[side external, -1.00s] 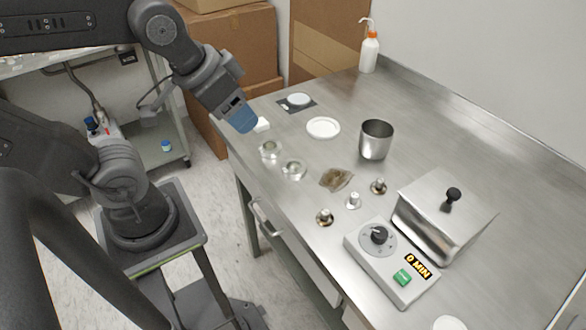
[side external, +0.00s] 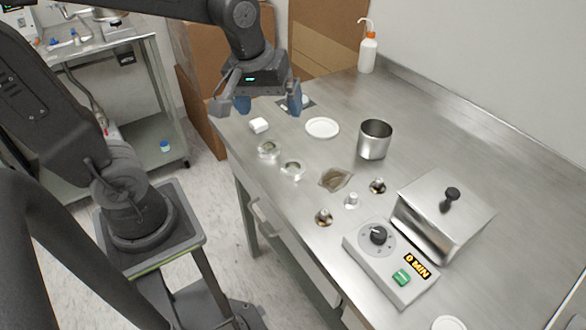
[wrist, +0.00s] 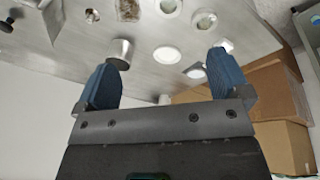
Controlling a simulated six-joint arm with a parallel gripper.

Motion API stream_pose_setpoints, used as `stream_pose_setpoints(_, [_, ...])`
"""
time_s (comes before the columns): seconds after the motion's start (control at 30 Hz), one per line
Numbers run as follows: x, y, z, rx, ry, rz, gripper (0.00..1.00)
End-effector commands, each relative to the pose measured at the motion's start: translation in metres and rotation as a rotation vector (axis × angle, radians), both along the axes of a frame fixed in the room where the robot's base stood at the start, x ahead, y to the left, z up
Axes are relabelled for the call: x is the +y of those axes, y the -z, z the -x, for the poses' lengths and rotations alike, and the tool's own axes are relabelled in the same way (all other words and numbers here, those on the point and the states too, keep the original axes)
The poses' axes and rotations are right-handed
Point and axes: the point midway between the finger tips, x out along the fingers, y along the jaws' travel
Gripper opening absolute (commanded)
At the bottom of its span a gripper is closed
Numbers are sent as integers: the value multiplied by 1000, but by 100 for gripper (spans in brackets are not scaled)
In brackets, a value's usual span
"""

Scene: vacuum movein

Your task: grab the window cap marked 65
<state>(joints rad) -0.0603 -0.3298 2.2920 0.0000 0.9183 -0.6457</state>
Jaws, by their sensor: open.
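Two round, clear-topped metal caps stand near the table's front edge in the side view, a farther one (side external: 269,149) and a nearer one (side external: 292,168). Both also show at the top of the wrist view, as a left one (wrist: 168,6) and a right one (wrist: 204,20). No number is legible on either, so I cannot tell which is marked 65. My gripper (side external: 268,101) is open and empty, with its blue fingers spread, above the far left end of the table. In the wrist view my gripper (wrist: 163,78) has nothing between its fingertips.
A lidded steel box (side external: 445,218) and timer unit (side external: 391,264) are at right.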

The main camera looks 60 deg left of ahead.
Motion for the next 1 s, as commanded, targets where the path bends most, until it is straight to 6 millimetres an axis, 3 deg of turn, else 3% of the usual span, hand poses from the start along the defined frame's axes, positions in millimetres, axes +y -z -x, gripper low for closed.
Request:
stream_pose_setpoints(0.2, [18,44,-51,162,-497,94,95])
stream_pose_setpoints(0.4, [27,71,-73,229,-760,118,95])
stream_pose_setpoints(0.57, [29,85,-76,246,-814,120,95])
stream_pose_setpoints(1.0, [28,157,-75,243,-810,120,95])
